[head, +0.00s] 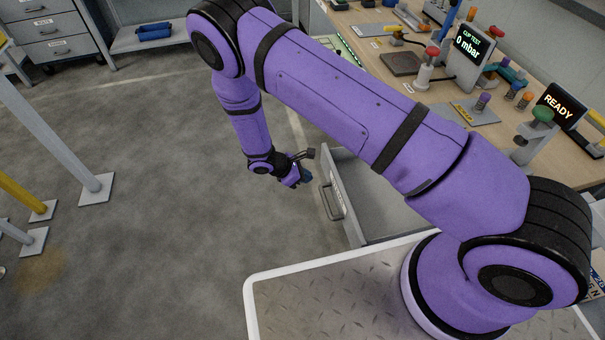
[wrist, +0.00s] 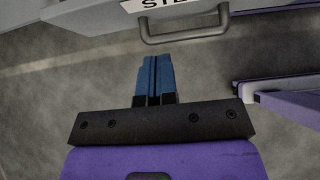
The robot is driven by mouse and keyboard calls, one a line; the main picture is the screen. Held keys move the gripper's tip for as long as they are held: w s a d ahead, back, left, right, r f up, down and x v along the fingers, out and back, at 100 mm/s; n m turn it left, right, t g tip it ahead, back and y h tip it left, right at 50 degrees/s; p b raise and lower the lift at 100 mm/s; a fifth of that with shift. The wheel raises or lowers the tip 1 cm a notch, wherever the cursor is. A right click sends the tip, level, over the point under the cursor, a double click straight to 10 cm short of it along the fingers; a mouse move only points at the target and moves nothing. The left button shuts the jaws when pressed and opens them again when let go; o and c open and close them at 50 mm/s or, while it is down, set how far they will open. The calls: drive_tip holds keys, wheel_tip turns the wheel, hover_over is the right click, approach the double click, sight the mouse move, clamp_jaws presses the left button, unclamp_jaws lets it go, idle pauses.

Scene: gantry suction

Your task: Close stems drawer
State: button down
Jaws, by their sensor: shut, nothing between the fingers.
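The stems drawer (head: 358,234) is a grey drawer standing open below the workbench in the head view. Its front carries a grey bar handle (head: 335,199) and faces left. In the wrist view the drawer front (wrist: 95,8) crosses the top, with a partly cut-off label (wrist: 150,4) and the handle (wrist: 185,36) below it. My gripper (head: 306,177) is beside the drawer front, just left of it in the head view. Its blue fingers (wrist: 154,62) are shut and empty in the wrist view. They point at the handle with a small gap. The drawer's interior is partly hidden by my arm.
The workbench (head: 440,100) above holds a cup test display (head: 467,45), a ready display (head: 558,103) and several small fittings. A labelled drawer cabinet (head: 55,30) stands at the far left. Grey posts (head: 95,185) stand on the left. The floor between is clear.

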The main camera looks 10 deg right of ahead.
sight(335, 182)
drive_tip(key=d+f, duration=0.1)
drive_tip(key=d, duration=0.1)
drive_tip(key=d+f, duration=0.1)
drive_tip(key=d, duration=0.1)
drive_tip(key=d+f, duration=0.2)
drive_tip(key=d, duration=0.1)
drive_tip(key=shift+f, duration=0.1)
drive_tip(key=shift+d, duration=0.65)
